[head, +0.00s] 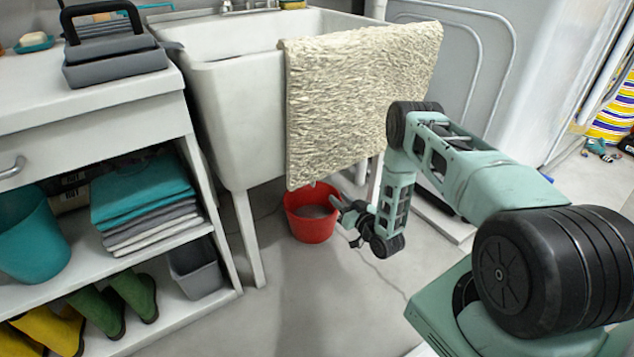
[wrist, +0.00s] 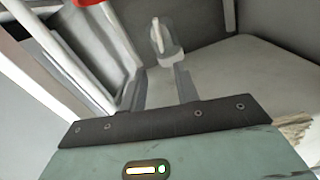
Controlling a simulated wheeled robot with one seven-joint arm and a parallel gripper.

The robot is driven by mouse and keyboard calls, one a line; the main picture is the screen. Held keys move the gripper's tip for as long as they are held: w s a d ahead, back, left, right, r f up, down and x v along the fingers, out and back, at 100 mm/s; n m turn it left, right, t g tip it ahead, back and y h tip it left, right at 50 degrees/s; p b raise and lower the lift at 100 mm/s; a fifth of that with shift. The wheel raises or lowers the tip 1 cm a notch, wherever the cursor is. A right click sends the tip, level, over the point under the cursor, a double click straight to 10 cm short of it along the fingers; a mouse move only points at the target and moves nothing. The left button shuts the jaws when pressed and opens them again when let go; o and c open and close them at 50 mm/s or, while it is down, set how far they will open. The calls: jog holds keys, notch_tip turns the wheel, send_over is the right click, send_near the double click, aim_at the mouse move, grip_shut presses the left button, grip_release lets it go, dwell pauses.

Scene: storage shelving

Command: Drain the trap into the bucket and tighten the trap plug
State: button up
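The red bucket (head: 310,231) stands upright on the floor under the sink, with a grey inside; I cannot tell if it holds water. A bit of red, likely the bucket (wrist: 92,2), shows at the top edge of the wrist view. My gripper (head: 341,204) is low under the towel, beside the bucket's right rim. In the wrist view my gripper (wrist: 163,78) has its two fingers apart. A pale grey piece with an upright tab, likely the trap plug (wrist: 166,52), lies just beyond the fingertips; contact cannot be told. The trap is hidden behind the towel in the head view.
The white utility sink (head: 240,110) has a shaggy cream towel (head: 350,95) over its front edge, above my gripper. A shelf unit (head: 100,115) with folded cloths and boots stands at left. The floor (head: 270,310) in front is clear.

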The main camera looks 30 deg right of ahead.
jog(key=w+b, duration=0.5)
jog(key=w, duration=0.8)
jog(key=shift+a, duration=0.2)
grip_shut()
